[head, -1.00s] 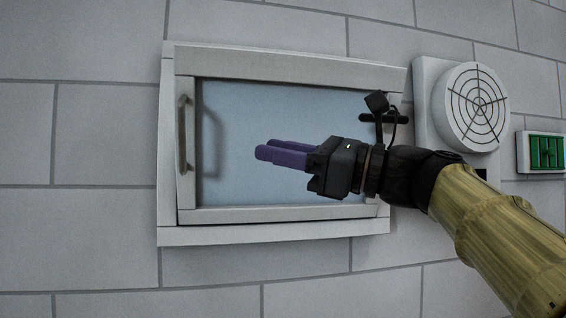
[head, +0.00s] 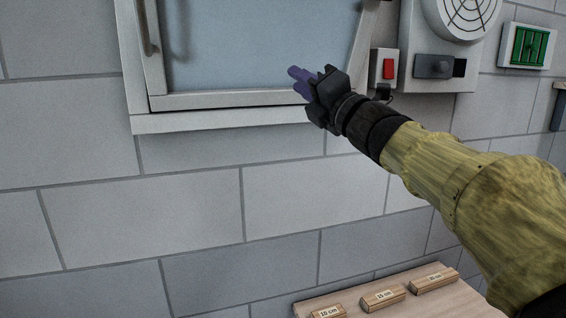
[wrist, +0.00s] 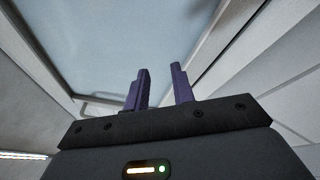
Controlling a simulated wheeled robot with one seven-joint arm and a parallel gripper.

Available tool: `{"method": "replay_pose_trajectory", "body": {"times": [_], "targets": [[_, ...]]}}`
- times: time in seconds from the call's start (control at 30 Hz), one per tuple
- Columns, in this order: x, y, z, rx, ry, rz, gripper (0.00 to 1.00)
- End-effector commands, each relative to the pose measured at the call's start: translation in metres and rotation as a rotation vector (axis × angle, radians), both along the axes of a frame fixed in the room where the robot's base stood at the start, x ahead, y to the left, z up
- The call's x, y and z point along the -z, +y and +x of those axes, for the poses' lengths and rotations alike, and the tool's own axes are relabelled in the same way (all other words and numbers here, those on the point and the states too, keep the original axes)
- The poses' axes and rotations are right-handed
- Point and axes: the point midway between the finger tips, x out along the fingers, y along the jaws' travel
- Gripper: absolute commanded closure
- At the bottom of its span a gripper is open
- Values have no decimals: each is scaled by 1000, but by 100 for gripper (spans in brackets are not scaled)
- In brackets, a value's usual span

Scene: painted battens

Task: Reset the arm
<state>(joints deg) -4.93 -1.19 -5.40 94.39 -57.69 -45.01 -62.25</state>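My gripper (head: 302,82) has two purple fingers and is in front of the lower right part of a framed window on the wall. In the wrist view the purple fingers (wrist: 160,88) stand apart with nothing between them, so the gripper is open. My arm reaches in from the lower right, bent, with the gripper pointing up and left. No object is held. The fingers overlap the window's lower right corner in the head view; whether they touch it cannot be told.
A wooden surface (head: 385,287) with labelled battens (head: 382,300) lies below. The wall between is bare.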

Motion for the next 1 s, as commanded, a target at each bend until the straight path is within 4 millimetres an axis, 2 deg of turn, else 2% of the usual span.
{"method": "replay_pose_trajectory", "body": {"times": [0.03, 0.1, 0.17, 0.2, 0.33, 0.47, 0.6, 0.67, 0.8, 0.9, 1.0], "targets": [[24, -13, 14, 41, 134, 101, 75], [61, -30, 29, 101, 308, 246, 75], [94, -45, 38, 155, 449, 366, 75], [117, -54, 41, 194, 539, 444, 75], [193, -80, 39, 332, 808, 690, 75], [268, -100, 19, 489, 1046, 923, 75], [344, -115, -21, 687, 1270, 1165, 75], [373, -119, -43, 781, 1354, 1266, 75], [433, -124, -104, 1030, 1523, 1495, 75], [466, -122, -151, 1217, 1609, 1642, 75], [485, -120, -187, 1364, 1656, 1745, 75]]}}
